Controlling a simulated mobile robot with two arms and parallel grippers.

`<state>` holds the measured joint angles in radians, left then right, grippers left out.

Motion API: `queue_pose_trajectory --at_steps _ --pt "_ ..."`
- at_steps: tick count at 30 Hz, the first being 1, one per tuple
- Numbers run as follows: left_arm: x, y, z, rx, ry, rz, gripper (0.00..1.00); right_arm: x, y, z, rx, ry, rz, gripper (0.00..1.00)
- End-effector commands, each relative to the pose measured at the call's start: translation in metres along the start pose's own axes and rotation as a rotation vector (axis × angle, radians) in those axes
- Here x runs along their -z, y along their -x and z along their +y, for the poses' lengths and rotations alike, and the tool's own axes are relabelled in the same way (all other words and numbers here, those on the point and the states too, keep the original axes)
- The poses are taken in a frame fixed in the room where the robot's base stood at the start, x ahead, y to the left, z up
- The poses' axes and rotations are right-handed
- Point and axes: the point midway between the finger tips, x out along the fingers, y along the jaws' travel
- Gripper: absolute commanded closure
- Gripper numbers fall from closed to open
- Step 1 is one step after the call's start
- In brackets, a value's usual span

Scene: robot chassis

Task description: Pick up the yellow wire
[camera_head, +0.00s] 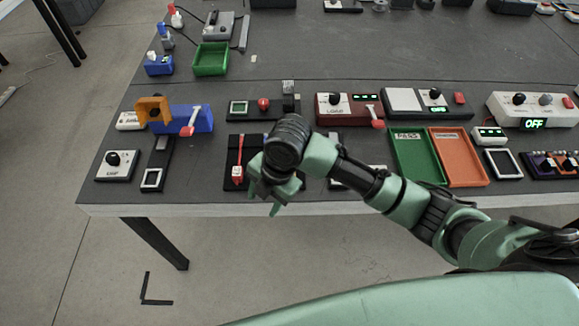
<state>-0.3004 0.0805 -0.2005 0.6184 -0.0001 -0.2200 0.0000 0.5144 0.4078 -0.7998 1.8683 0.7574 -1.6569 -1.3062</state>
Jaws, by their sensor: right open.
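I cannot make out a yellow wire in the head view; it may be hidden behind my right gripper or too small to tell. My right gripper (268,195) is open and points down over the table's front edge. It is just right of a black board with a red and white part (238,172), and it hides part of that board. No object shows between its fingers. My left gripper is not in view.
The dark table (300,55) holds a blue device with an orange part (190,118), a dark red box (336,112), a green tray (415,150) and an orange tray (458,158). A small green tray (211,60) stands farther back. The table's middle is clear.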

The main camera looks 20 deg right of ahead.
Motion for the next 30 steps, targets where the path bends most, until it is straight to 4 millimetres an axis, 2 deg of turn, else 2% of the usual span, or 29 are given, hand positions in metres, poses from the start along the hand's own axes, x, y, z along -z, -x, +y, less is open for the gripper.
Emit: queue_pose_trajectory --at_steps 5,9,12,15,19,30 --pt "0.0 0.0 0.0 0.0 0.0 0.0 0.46 -0.04 0.023 0.015 0.093 0.273 -0.048 0.51" --pt "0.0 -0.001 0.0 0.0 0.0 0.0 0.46 -0.077 0.049 0.021 0.182 0.471 -0.069 0.51" --pt "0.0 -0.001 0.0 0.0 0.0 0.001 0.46 -0.096 0.065 0.024 0.227 0.564 -0.07 0.51" --pt "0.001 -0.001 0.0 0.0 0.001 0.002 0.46 -0.105 0.073 0.024 0.25 0.613 -0.065 0.51" --pt "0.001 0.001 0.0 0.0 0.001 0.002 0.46 -0.109 0.067 0.022 0.258 0.629 -0.061 0.51" --pt "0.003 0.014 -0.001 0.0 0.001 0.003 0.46 -0.114 0.022 0.006 0.258 0.626 -0.061 0.51"
